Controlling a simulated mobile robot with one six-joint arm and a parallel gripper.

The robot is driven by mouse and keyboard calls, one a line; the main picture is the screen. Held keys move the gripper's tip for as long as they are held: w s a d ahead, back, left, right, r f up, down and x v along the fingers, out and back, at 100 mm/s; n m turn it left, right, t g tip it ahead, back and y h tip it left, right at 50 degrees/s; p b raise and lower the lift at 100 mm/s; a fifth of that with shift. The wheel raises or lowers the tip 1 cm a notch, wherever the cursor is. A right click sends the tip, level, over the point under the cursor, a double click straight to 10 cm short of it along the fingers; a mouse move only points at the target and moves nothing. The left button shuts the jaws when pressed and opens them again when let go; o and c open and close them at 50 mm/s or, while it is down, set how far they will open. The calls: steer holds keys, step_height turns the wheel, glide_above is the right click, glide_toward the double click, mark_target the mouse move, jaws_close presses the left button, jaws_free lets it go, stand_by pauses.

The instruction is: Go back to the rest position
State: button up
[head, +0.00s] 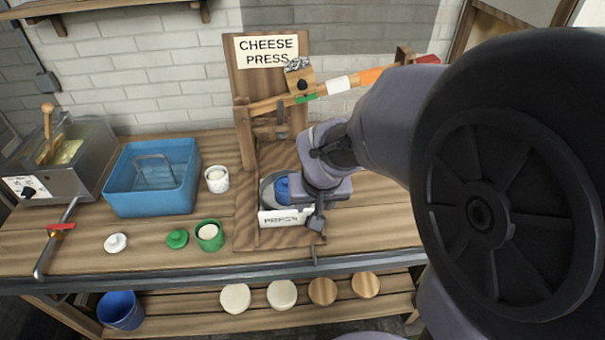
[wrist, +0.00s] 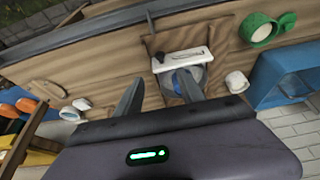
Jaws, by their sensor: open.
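The wooden cheese press (head: 247,140) stands at the back of the bench under a "CHEESE PRESS" sign, its lever sloping up to the right. A blue round piece (head: 283,189) sits in a grey round dish (head: 267,189) on the press base, behind a white lettered plate (head: 285,217). My gripper (head: 316,222) hangs over the right side of this spot and partly hides it. In the wrist view my gripper (wrist: 162,84) has its fingers apart with nothing held. The blue piece (wrist: 185,82) shows beyond them, near the right finger; whether they touch is unclear.
A blue tub (head: 152,178), a white cup (head: 217,179), a green cup (head: 209,236), a green lid (head: 177,239) and a white lid (head: 115,243) stand left of the press. A metal vat (head: 75,165) is far left. Several discs lie on the lower shelf (head: 390,302).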

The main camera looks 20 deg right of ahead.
steer(key=shift+s+a+r, duration=0.1)
steer(key=shift+s+r, duration=0.1)
steer(key=shift+r, duration=0.3)
steer(key=s+a+r+y+b, duration=0.1)
steer(key=s+a+r, duration=0.3)
steer(key=s+a, duration=0.2)
steer(key=s+a+r+t+y, duration=0.1)
steer(key=s+a+r, duration=0.3)
steer(key=s, duration=0.4)
steer(key=shift+s+a+m+y+b, duration=0.4)
steer(key=shift+a+y, duration=0.3)
steer(key=shift+a, duration=0.15)
